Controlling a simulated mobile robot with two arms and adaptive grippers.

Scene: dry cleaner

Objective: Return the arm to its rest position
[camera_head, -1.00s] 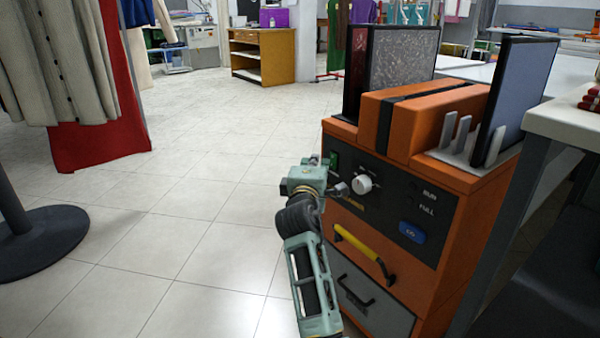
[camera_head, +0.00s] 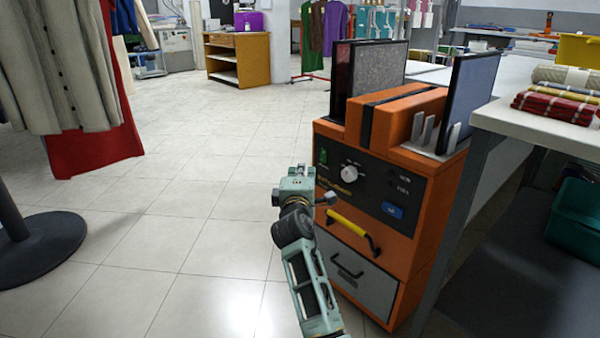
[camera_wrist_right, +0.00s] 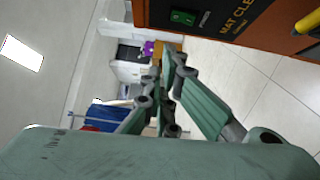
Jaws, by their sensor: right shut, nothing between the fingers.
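My right arm comes up from the bottom middle of the head view. Its gripper (camera_head: 296,176) is at the front left corner of the orange machine (camera_head: 438,215), left of the control knob, seen partly from behind. In the right wrist view the fingers (camera_wrist_right: 168,72) are together with nothing between them. The machine's green switch panel also shows there at the top, close by but apart from the fingers. My left gripper is not in view.
The machine has a knob (camera_head: 348,173), a yellow handle (camera_head: 352,230) and a grey drawer (camera_head: 357,272). A white table (camera_head: 545,135) with folded cloths stands at the right. A dark stand base (camera_head: 40,248) and hanging clothes are at the left. Tiled floor between is clear.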

